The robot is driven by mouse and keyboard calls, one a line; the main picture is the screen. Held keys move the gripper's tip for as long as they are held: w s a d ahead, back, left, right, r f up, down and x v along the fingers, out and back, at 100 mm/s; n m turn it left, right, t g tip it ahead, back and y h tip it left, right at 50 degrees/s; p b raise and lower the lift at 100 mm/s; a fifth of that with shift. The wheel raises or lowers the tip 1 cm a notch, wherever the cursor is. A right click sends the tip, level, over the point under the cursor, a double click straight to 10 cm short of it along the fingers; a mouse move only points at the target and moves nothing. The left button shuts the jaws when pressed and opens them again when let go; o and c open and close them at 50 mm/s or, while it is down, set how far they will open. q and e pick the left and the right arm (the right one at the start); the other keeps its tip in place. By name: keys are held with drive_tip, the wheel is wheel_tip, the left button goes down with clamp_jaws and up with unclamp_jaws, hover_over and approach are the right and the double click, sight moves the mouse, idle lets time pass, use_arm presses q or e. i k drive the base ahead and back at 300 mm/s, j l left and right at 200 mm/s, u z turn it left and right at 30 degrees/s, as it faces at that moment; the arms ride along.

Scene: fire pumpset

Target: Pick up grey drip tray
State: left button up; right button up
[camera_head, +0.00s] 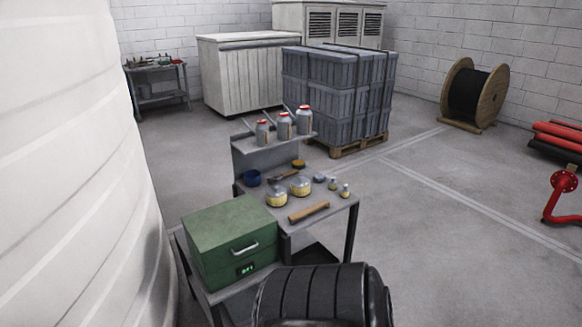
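I cannot pick out a grey drip tray for certain. A dark flat piece (316,254) shows low under the right part of the grey workbench (335,206); I cannot tell whether it is a tray or a shelf. Neither of my grippers is in view.
A green box (222,236) stands at the bench's left. Jars, tins and a wooden-handled tool (308,212) sit on the bench. A black ribbed object (322,297) blocks the front. A white ribbed tank (80,180) fills the left.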

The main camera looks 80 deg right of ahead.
sight(239, 307)
drive_tip(key=z, duration=2.05)
drive_tip(key=l, duration=0.3)
drive_tip(key=i+l, duration=0.15)
drive_tip(key=l, duration=0.15)
